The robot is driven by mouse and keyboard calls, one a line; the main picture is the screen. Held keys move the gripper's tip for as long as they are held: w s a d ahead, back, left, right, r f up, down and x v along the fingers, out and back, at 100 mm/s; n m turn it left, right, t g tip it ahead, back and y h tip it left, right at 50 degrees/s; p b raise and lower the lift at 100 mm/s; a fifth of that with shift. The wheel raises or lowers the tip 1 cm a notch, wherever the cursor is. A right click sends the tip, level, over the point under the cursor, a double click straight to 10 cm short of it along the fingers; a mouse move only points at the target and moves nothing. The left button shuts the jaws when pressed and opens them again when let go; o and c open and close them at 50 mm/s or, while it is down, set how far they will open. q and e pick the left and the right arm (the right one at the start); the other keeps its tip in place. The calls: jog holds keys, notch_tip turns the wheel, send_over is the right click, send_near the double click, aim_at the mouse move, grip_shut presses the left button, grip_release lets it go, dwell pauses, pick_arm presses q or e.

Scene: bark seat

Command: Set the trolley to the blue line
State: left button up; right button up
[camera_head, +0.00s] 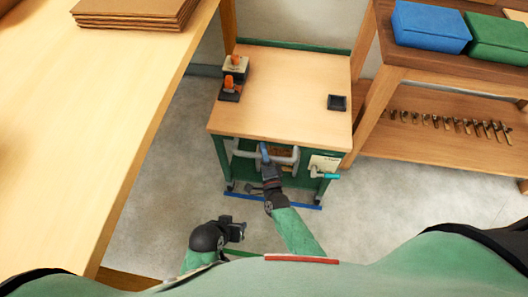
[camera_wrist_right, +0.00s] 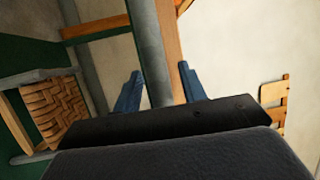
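The trolley (camera_head: 290,90) has a wooden top and a green frame. A grey handle bar (camera_head: 288,160) crosses its front. The blue line (camera_head: 295,204) lies on the floor by the trolley's front legs; the exact gap to the wheels is unclear. My right gripper (camera_head: 265,152) is at the handle. In the right wrist view, the grey bar (camera_wrist_right: 150,60) passes between the blue fingers of the right gripper (camera_wrist_right: 160,88), which stand apart with a gap on the right side. My left gripper (camera_head: 237,229) is low, in front of the trolley and clear of it; its finger opening is unclear.
A wooden bench (camera_head: 70,120) stands at left, and a shelf unit (camera_head: 430,150) stands close to the trolley's right. Two orange-topped items (camera_head: 233,80) and a black tray (camera_head: 337,102) are on the trolley. A teal-gripped lever (camera_head: 325,175) juts from its front right.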

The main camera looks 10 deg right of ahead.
jog(key=shift+s+f, duration=0.15)
jog(key=shift+s, duration=0.25)
pick_arm(q)
jog(key=shift+t, duration=0.3)
notch_tip(320, 180, down, 5)
jog(key=shift+w+d+f+b, duration=0.15)
jog(key=shift+b, duration=0.4)
pick_arm(e)
jog(key=v, duration=0.6)
jog(key=shift+s, duration=0.45)
jog(key=shift+d, duration=0.1)
